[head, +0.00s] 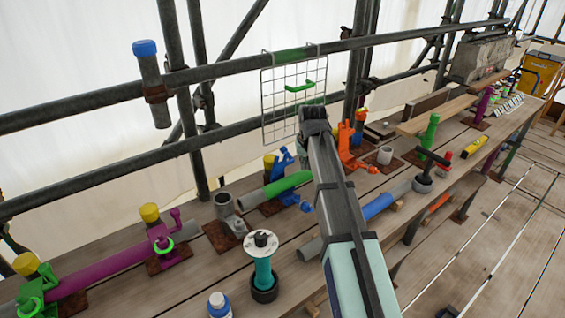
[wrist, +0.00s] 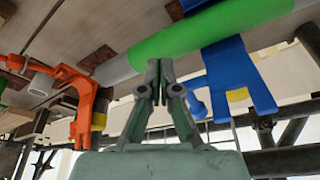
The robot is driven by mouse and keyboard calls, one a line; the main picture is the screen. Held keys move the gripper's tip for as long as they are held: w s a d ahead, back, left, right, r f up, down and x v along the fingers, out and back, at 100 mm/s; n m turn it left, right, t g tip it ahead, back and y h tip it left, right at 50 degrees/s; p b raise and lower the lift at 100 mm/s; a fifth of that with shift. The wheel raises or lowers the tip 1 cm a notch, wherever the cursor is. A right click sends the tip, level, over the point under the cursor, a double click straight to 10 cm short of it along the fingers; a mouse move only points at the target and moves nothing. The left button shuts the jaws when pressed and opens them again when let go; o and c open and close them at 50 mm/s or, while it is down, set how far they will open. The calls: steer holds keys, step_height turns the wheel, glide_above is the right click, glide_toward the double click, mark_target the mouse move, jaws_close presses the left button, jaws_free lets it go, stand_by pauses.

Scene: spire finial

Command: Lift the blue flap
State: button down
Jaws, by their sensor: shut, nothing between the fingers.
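A blue clamp with a flap (head: 283,161) sits on the grey and green pipe (head: 288,184), left of my arm in the head view. In the wrist view, which looks inverted, the blue flap (wrist: 232,72) is a broad, forked piece just right of my fingers. A small blue knob (wrist: 198,105) hangs beside it. My gripper (wrist: 159,64) is shut and empty, its fingertips by the green part of the pipe (wrist: 195,30); I cannot tell whether they touch it. In the head view my arm hides the gripper.
An orange clamp (head: 350,150) stands right of my arm, also at left in the wrist view (wrist: 82,95). A wire grid (head: 293,110) with a green handle hangs behind. Scaffold tubes (head: 100,113) cross the back. A teal-bodied tool (head: 263,268) stands on the front planks.

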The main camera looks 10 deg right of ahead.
steer(key=shift+f, duration=0.9)
steer(key=shift+f+b, duration=0.35)
steer(key=shift+b, duration=0.05)
steer(key=shift+f, duration=0.65)
steer(key=shift+w+a+r, duration=0.1)
steer(key=shift+w+a, duration=0.2)
steer(key=shift+w, duration=0.25)
steer(key=shift+w+a+r, duration=0.1)
steer(key=shift+w+a, duration=0.2)
steer(key=shift+w, duration=0.25)
steer(key=shift+w+a, duration=0.1)
steer(key=shift+w, duration=0.05)
steer(key=shift+w+a+r, duration=0.15)
steer(key=shift+w+r, duration=0.05)
steer(key=shift+w, duration=0.05)
steer(key=shift+w+a+r+p, duration=0.3)
steer(key=shift+w+a, duration=0.05)
steer(key=shift+w, duration=0.25)
steer(key=shift+w+a+r+p, duration=0.25)
steer(key=shift+w+a, duration=0.05)
steer(key=shift+w, duration=0.25)
stand_by(1.1)
